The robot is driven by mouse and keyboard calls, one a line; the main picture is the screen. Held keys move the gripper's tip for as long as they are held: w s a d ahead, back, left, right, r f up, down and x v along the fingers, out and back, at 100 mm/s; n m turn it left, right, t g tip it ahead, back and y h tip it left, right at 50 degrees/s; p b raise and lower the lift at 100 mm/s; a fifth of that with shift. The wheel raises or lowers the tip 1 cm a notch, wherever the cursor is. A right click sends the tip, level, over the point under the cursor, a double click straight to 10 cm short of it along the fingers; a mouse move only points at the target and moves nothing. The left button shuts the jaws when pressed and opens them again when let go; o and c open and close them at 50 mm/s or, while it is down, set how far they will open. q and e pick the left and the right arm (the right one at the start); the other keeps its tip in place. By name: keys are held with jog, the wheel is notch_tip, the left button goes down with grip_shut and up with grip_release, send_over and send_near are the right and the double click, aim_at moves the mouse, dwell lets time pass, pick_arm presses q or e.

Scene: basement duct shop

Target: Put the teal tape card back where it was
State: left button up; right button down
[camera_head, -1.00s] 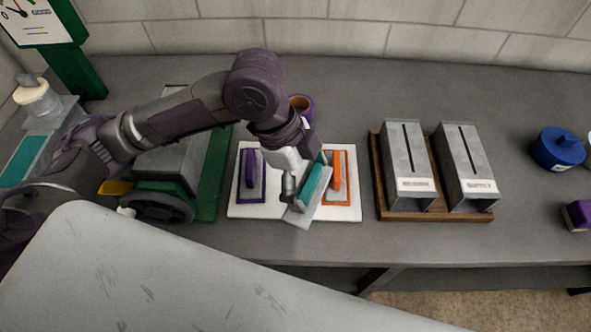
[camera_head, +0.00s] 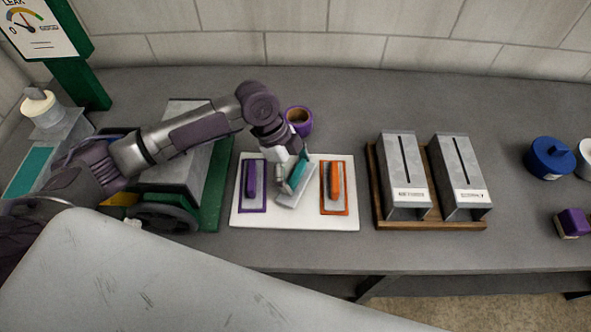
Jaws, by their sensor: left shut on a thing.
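The teal tape card (camera_head: 294,196), a grey plate with a teal grip, is tilted in my left gripper (camera_head: 284,178). The gripper is shut on it. The card is over the middle of a white board (camera_head: 291,221), between a purple-edged card (camera_head: 252,187) on the left and an orange-edged card (camera_head: 335,188) on the right. I cannot tell whether its lower edge touches the board. The card and gripper hide the board's middle, and no teal outline shows there. My right gripper is not in view.
A purple cup (camera_head: 299,121) stands just behind the board. A wooden base (camera_head: 430,224) with two slotted metal boxes is to the right. A green-based machine (camera_head: 211,190) is at left under my arm. A blue canister (camera_head: 549,158) and a purple block (camera_head: 572,223) are far right.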

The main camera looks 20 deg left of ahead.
pick_arm(q)
jog(key=shift+f, duration=0.35)
jog(key=o, duration=0.7)
jog(key=shift+f, duration=0.1)
jog(key=b+v, duration=0.2)
jog(key=v, duration=1)
jog(key=shift+b, duration=0.35)
